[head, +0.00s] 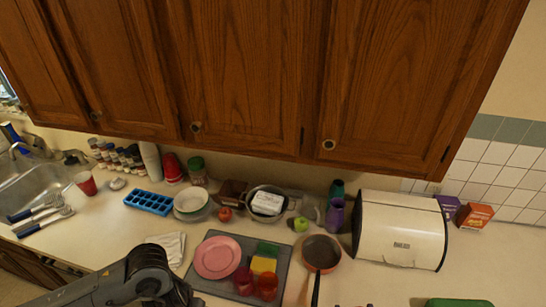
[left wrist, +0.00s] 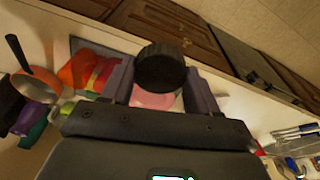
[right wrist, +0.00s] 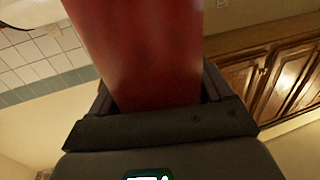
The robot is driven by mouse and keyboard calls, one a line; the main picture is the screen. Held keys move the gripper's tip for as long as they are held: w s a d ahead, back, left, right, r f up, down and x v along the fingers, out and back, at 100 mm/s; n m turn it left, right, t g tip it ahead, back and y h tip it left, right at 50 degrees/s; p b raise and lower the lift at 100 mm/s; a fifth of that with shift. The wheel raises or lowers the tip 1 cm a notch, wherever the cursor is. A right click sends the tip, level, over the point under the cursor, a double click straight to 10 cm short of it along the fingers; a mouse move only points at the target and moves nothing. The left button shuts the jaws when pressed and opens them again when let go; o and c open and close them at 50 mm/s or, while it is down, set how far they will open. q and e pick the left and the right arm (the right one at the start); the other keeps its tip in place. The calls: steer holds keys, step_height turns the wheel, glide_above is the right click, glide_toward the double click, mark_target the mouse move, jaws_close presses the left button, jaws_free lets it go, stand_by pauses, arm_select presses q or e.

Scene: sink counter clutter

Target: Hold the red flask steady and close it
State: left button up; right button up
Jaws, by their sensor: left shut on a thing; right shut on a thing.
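The red flask (right wrist: 140,50) fills the middle of the right wrist view, and its far end runs out of the frame. My right gripper (right wrist: 158,92) is shut on its body, with a finger on each side. A round black cap (left wrist: 160,67) shows in the left wrist view. My left gripper (left wrist: 160,82) is shut on this cap, which stands out past the fingers. No flask body shows with the cap there. Neither the flask nor the cap can be made out in the head view, so their distance from each other cannot be told.
The counter holds a pink plate (head: 217,257), a dark pan (head: 321,252), a white bread box (head: 400,229), a blue ice tray (head: 149,202) and bowls. Red cups stand near the plate. The sink (head: 25,178) is at the left. Wooden cabinets (head: 245,75) overhang the counter.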

stand_by(0.4)
steer(key=a+r+n+g+y, duration=0.2)
steer(key=a+r+n+y, duration=0.2)
steer(key=a, duration=0.3)
steer(key=w+a+r+n+g+y, duration=0.1)
steer(key=a+r+n+g+y, duration=0.1)
steer(key=a+r+n+y, duration=0.2)
steer(key=a+r+y, duration=0.2)
steer(key=a+y, duration=0.1)
steer(key=a, duration=0.1)
steer(key=shift+a+r+y, duration=0.25)
steer(key=shift+y, duration=0.05)
arm_select(q)
steer(key=d+r+m+g, duration=0.3)
steer(key=d+r+m, duration=2.1)
steer(key=m, duration=0.8)
steer(key=shift+d+r+m, duration=0.3)
steer(key=shift+d+r, duration=0.05)
steer(key=shift+d, duration=1.35)
steer(key=shift+w+f+g+h, duration=0.1)
steer(key=shift+g+h, duration=0.2)
steer(key=shift+f, duration=1.9)
